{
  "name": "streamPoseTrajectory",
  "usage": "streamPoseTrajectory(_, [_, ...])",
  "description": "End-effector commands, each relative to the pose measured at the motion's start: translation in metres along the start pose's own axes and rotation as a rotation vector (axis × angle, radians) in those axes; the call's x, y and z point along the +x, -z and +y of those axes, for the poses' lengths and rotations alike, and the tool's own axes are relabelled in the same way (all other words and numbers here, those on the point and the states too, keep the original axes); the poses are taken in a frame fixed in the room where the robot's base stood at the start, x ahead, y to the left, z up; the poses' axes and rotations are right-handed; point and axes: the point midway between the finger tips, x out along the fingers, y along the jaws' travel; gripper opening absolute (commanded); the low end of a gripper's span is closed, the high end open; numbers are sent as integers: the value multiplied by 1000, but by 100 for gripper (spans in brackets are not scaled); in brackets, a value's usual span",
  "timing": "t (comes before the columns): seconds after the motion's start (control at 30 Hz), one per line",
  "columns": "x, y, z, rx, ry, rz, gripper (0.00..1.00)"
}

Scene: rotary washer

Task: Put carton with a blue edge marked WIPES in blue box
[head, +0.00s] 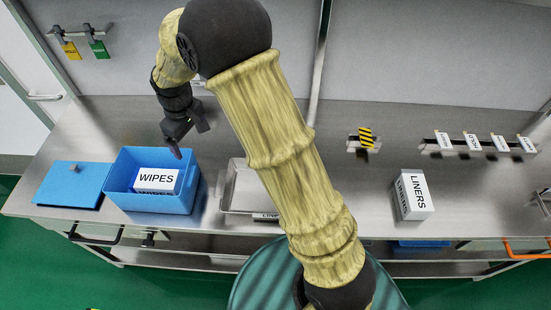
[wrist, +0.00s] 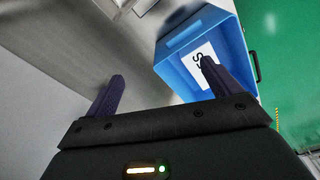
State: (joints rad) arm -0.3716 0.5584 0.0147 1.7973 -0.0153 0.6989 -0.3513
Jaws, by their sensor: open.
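The white carton marked WIPES (head: 155,180) lies inside the blue box (head: 176,203) on the counter at the left, its printed top facing up. The wrist view also shows part of the carton (wrist: 199,72) within the blue box (wrist: 172,45); a finger hides some of it. My gripper (head: 190,138) is above and just behind the box's back right side, with no contact on the carton. In the wrist view its two dark fingers (wrist: 160,85) are spread wide with nothing between them.
A blue lid (head: 72,185) lies left of the box. A metal tray (head: 240,192) is to its right, partly behind my arm. A LINERS carton (head: 412,195) stands further right. Yellow and green tags (head: 98,49) hang on the back wall.

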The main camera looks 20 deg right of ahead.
Motion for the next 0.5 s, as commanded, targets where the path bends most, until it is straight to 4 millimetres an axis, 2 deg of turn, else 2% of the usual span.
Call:
streamPoseTrajectory(0.03, [-11, -24, 11, 69, -8, 12, 90])
streamPoseTrajectory(0.1, [-23, -56, 22, 164, -19, 28, 90])
streamPoseTrajectory(0.23, [-40, -117, 34, 342, -40, 60, 90])
streamPoseTrajectory(0.4, [-54, -197, 32, 570, -67, 101, 90])
streamPoseTrajectory(0.5, [-57, -232, 24, 672, -78, 120, 90])
